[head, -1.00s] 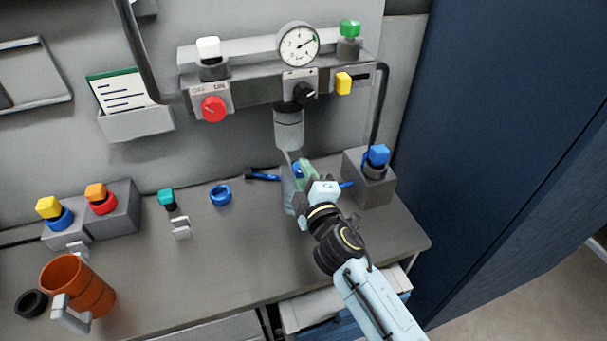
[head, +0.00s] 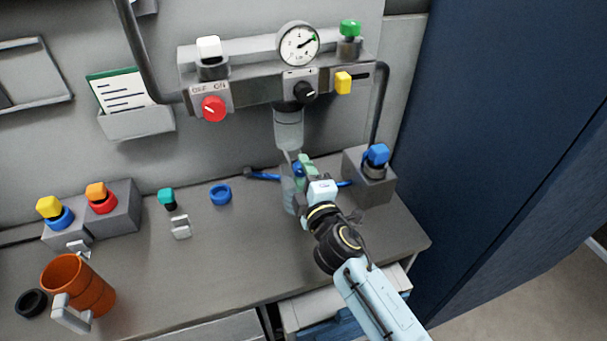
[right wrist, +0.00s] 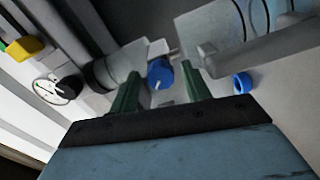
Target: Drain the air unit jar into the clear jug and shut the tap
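The air unit jar (head: 288,131) hangs under the grey air unit. The clear jug (head: 289,197) stands below it, partly hidden by my right gripper (head: 303,169). In the right wrist view the jar (right wrist: 104,76) is at left and the jug (right wrist: 213,32) at upper right. The blue tap (right wrist: 160,73) is between them, at the jar's lower end. My right gripper (right wrist: 162,88) is open, its green fingers on either side of the tap. I see no clear contact with it. Liquid in the jar or jug cannot be made out. My left gripper is out of view.
The air unit carries a red knob (head: 213,108), a gauge (head: 298,44) and a yellow slide (head: 343,83). A grey block with a blue cap (head: 376,155) stands right of the jug. A blue ring (head: 220,195) and orange mug (head: 77,287) are left. The bench front is clear.

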